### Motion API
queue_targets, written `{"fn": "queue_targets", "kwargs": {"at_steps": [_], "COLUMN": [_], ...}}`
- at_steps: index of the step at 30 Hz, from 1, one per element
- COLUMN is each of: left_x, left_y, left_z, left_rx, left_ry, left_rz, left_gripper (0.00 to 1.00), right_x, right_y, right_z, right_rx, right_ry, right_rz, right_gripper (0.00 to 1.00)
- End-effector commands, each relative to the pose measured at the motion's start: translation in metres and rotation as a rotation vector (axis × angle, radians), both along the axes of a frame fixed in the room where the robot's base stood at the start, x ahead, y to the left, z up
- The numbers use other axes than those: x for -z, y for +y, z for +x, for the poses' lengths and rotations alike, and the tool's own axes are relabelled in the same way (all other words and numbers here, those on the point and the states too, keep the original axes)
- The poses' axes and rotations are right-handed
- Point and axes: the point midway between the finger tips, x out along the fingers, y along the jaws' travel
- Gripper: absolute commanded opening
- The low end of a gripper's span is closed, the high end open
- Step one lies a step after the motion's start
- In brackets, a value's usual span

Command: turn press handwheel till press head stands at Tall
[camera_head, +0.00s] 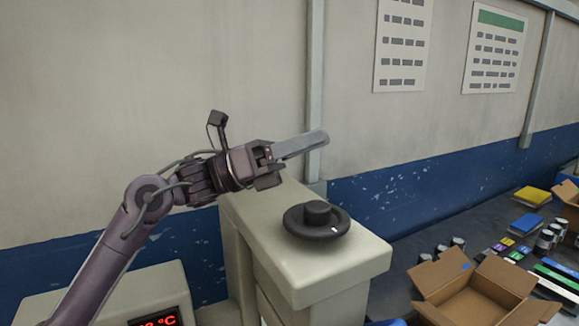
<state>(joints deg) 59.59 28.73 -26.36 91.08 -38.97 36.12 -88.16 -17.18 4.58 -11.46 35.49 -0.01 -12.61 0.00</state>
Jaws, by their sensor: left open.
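The handwheel (298,226), a dark round disc with a raised hub and a small white mark near its right side, lies flat on top of a cream machine housing (362,262). My left gripper (321,138) is open and empty. It appears above the handwheel in the picture, apart from it, with its grey fingers pointing right. The fingers are seen nearly edge-on and overlap. The press head and any Tall marking cannot be made out in this view. My right gripper is not in view.
A cream box with a red temperature display (158,319) stands at lower left. On the dark table at right are an open cardboard box (462,283), several small jars, and yellow (532,195) and blue (527,224) blocks. A wall stands behind.

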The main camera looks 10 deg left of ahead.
Motion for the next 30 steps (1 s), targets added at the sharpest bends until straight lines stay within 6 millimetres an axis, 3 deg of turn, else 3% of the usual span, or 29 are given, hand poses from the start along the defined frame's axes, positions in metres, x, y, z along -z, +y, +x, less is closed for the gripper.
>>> {"fn": "queue_targets", "kwargs": {"at_steps": [6,17,30], "left_x": [-0.03,-0.059,-0.081], "left_y": [-0.017,-0.034,-0.028], "left_z": [0.016,0.032,0.033], "left_rx": [0.162,0.381,0.582], "left_ry": [0.006,-0.056,-0.243], "left_rz": [-0.09,-0.134,0.014], "left_gripper": [0.6,0.6,0.6], "right_x": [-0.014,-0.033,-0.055], "right_y": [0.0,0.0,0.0], "right_z": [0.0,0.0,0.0], "right_rx": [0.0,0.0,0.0], "right_ry": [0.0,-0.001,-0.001], "right_rz": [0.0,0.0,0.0], "right_gripper": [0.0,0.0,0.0]}}
